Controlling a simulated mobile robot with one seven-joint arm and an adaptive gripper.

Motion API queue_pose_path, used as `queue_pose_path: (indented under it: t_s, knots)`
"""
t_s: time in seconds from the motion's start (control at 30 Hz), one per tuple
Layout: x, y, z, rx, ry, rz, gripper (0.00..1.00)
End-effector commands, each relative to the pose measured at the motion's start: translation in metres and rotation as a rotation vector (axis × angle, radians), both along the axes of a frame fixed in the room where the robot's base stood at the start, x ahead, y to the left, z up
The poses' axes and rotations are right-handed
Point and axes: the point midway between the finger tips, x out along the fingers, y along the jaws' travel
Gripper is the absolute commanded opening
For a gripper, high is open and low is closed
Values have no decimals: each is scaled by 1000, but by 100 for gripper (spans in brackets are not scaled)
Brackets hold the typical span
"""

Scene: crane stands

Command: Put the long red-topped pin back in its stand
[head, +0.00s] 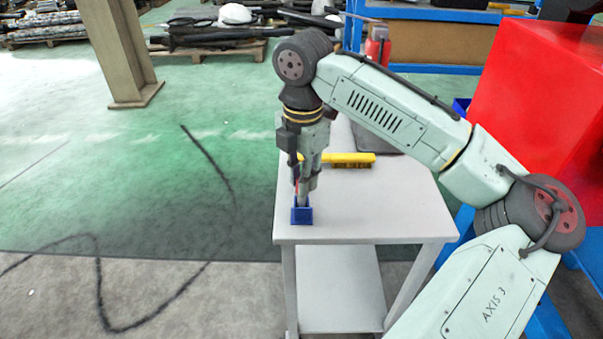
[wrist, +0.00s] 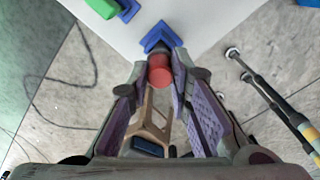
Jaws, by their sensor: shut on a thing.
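The pin's round red top (wrist: 159,74) sits between the fingertips of my gripper (wrist: 160,65) in the wrist view. My gripper, also in the head view (head: 305,192), points down and is shut on the pin. A blue stand (wrist: 158,37) shows just past the red top; in the head view the stand (head: 301,215) is on the white table directly below the fingertips. The pin's shaft is hidden, so I cannot tell whether its lower end is in the stand or above it.
The white table (head: 375,226) has free room right of the stand. A yellow bar-shaped thing (head: 350,159) lies behind my gripper. A green thing (wrist: 101,7) beside another blue piece (wrist: 129,10) shows at the wrist view's top. A red box (head: 540,95) stands right.

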Motion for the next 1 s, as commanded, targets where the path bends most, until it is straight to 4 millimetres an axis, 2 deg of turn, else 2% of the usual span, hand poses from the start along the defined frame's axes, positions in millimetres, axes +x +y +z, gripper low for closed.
queue_pose_path:
  t_s: [0.4, 0.8, 1.0]
  knots:
    - [0, 0, -1, 0, 0, 0, 42]
    - [0, 0, -1, 0, 0, 0, 42]
    - [0, 0, 10, 1, 0, 0, 42]
